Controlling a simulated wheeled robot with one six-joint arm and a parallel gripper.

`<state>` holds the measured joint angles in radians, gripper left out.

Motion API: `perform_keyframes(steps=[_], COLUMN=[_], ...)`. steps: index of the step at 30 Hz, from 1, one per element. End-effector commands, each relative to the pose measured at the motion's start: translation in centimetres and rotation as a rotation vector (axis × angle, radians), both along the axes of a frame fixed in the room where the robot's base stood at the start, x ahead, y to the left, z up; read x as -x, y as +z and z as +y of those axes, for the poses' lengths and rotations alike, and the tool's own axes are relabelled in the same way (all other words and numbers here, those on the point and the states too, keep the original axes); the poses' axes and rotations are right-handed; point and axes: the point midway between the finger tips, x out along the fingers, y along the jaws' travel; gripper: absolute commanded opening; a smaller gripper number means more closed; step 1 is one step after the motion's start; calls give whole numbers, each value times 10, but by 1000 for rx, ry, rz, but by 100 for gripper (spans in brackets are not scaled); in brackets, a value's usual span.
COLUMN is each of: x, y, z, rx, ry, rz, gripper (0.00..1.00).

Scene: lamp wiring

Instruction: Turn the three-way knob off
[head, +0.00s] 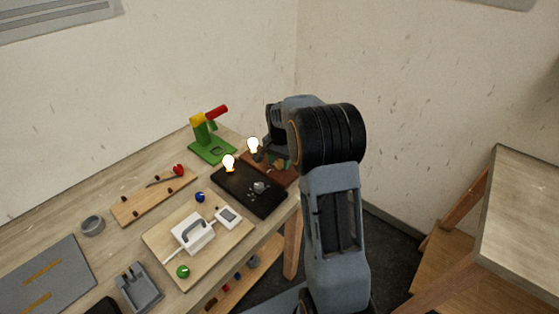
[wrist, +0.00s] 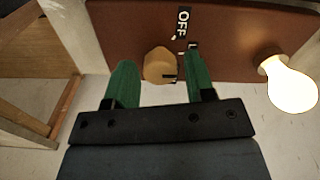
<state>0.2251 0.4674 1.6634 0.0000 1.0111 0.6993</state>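The three-way knob (wrist: 160,64) is a tan, rounded knob on a reddish-brown board (wrist: 240,50) in the wrist view. A black label reading OFF (wrist: 183,22) sits just above it. My gripper (wrist: 160,84) is open, with one green finger on each side of the knob. Gaps show between the fingers and the knob. A lit bulb (wrist: 290,84) stands at the right of the wrist view; in the head view two lit bulbs show, one at the brown board (head: 253,146). My arm hides most of the board and the knob in the head view.
A black board (head: 232,188) with a lit bulb (head: 229,163) and a grey knob lies left of the brown board. A green and red stand (head: 208,140) is behind. A wooden board with a white box (head: 193,232) lies nearer. The table's right edge is close.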

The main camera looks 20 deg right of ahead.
Motion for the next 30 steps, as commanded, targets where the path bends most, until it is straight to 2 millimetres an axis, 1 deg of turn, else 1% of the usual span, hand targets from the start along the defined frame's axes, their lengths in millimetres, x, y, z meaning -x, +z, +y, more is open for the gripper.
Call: perform_keyframes(steps=[1,2,12,20,26,30], x=[0,0,0,0,0,0], y=[0,0,0,1,1,1], z=[0,0,0,0,0,0], rx=[0,0,0,0,1,0], ry=[0,0,0,35,151,274], rz=[0,0,0,0,-1,-1], gripper=[45,42,10,10,10,10])
